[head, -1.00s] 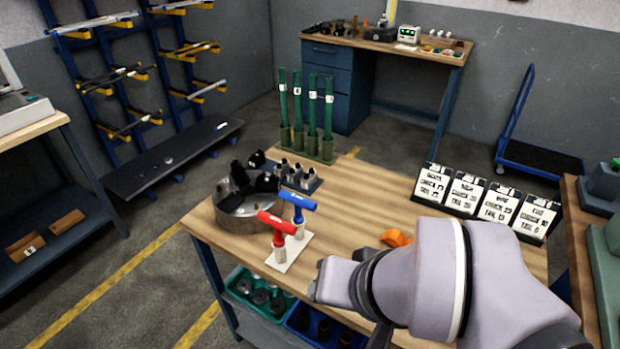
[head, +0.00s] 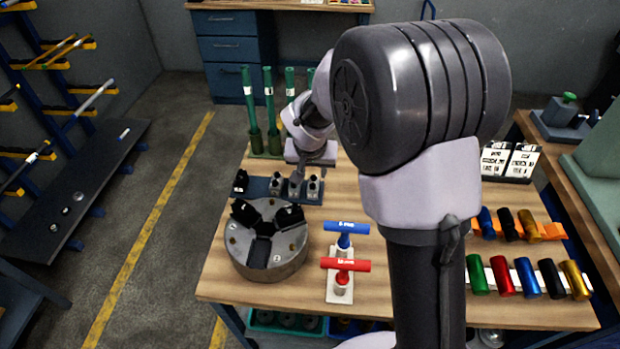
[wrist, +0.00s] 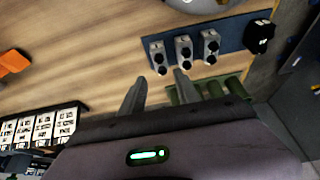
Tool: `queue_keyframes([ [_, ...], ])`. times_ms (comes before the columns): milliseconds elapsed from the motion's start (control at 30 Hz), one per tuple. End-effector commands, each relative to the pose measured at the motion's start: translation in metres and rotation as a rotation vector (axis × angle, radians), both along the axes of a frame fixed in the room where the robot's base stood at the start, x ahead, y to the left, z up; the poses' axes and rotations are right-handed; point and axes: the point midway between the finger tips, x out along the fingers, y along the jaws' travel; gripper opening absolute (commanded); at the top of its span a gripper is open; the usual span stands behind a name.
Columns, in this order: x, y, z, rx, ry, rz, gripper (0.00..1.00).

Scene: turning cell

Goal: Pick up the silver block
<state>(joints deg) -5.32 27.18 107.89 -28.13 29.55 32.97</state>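Three small silver blocks with dark holes stand in a row on a blue tray (head: 256,189). In the head view they are the left silver block (head: 276,185), the middle one (head: 295,187) and the right one (head: 313,188). The wrist view shows the same silver blocks (wrist: 157,56), (wrist: 184,49) and (wrist: 210,45). A black block (wrist: 260,36) sits at the tray's end. My gripper (wrist: 160,78) is open and empty, its fingers pointing toward the tray and apart from the blocks. In the head view my wrist is just above and behind the tray, partly hiding it.
A round chuck (head: 267,262) with black jaws stands in front of the tray. Green upright tubes (head: 270,110) rise behind it, close to my wrist. Red (head: 345,265) and blue (head: 346,228) T-handles stand to the right. Coloured cylinders (head: 503,278) lie farther right.

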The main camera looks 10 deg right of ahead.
Motion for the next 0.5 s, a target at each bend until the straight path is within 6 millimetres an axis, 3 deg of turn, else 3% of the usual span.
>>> queue_keyframes([
  [33, 0.004, -0.002, -0.019, -0.001, 0.004, 0.0, 0.38],
  [100, 0.01, -0.004, -0.033, -0.001, 0.002, 0.001, 0.38],
  [367, 0.021, -0.007, -0.058, 0.0, 0.001, 0.001, 0.38],
  [500, 0.029, -0.01, -0.086, 0.0, 0.002, 0.001, 0.38],
])
